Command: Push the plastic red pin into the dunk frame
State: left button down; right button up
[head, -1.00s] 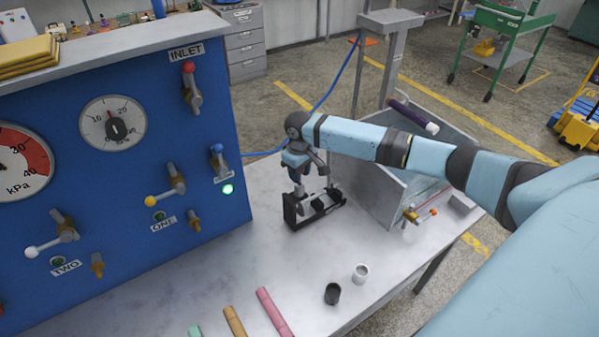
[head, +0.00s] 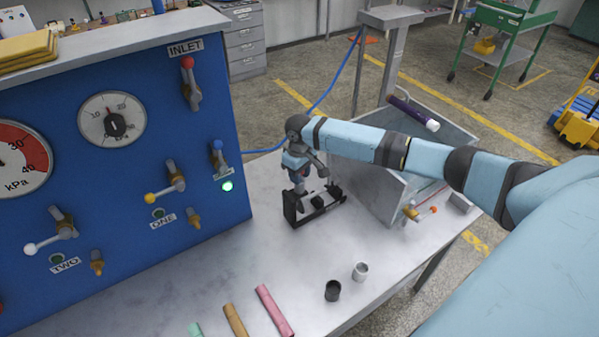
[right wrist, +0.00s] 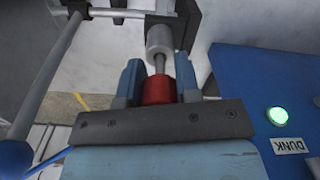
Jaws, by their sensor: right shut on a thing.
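My right gripper (head: 298,174) points down over the black dunk frame (head: 290,210), which stands on the grey table. In the right wrist view the two blue fingers of my right gripper (right wrist: 158,84) are shut on the red pin (right wrist: 158,91), one on each side. A thin metal stem and a pale grey cylinder (right wrist: 159,38) line up with the pin, beside a dark part of the frame. In the head view the gripper mostly hides the pin. How deep the pin sits in the frame I cannot tell. My left gripper is not in view.
A blue panel (head: 120,190) with gauges and valves stands left of the frame, its green lamp (head: 227,186) lit. A grey open tank (head: 375,195) stands to the right. Two small cups (head: 333,291) and coloured tubes (head: 274,309) lie at the front. The table between is clear.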

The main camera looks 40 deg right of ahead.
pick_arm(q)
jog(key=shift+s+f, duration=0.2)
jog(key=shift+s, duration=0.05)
pick_arm(e)
jog(key=shift+f, duration=0.4)
jog(key=shift+f, duration=0.1)
jog(key=o, duration=1)
pick_arm(q)
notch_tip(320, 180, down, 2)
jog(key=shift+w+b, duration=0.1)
jog(key=shift+b, duration=1.05)
pick_arm(e)
notch_tip(320, 180, up, 13)
jog(key=shift+f, duration=0.1)
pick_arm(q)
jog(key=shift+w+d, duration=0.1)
pick_arm(e)
jog(key=shift+r, duration=0.55)
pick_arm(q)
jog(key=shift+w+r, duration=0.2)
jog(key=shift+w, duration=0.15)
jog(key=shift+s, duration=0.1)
pick_arm(e)
jog(key=shift+f, duration=0.1)
